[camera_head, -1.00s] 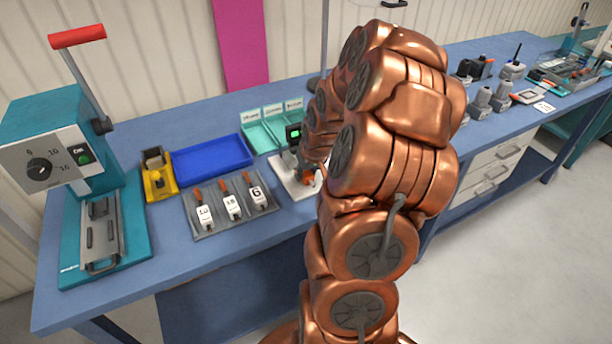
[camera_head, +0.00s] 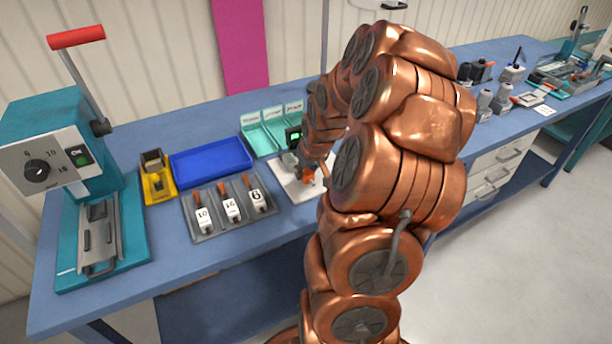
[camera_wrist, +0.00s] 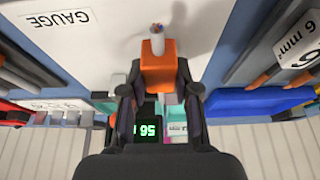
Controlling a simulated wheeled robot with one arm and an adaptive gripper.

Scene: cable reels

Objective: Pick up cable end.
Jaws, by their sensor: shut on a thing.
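The cable end is an orange-jacketed piece (camera_wrist: 159,68) with a pale grey core and a small multicoloured tip, seen in the wrist view. My gripper (camera_wrist: 160,88) is shut on the orange jacket, one dark finger on each side. The tip points away from the palm, over a white plate marked GAUGE (camera_wrist: 110,32). In the head view, the orange piece (camera_head: 308,174) shows small beside my wrist, above the white plate (camera_head: 296,188). I cannot tell whether it touches the plate. My arm hides part of this area.
A grey tray (camera_head: 188,207) with several orange-handled, labelled cable pieces lies left of the plate. A blue bin (camera_head: 212,160), a yellow tool (camera_head: 157,185) and a teal press (camera_head: 140,225) stand further left. A green-lit display (camera_wrist: 147,130) is close to my gripper.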

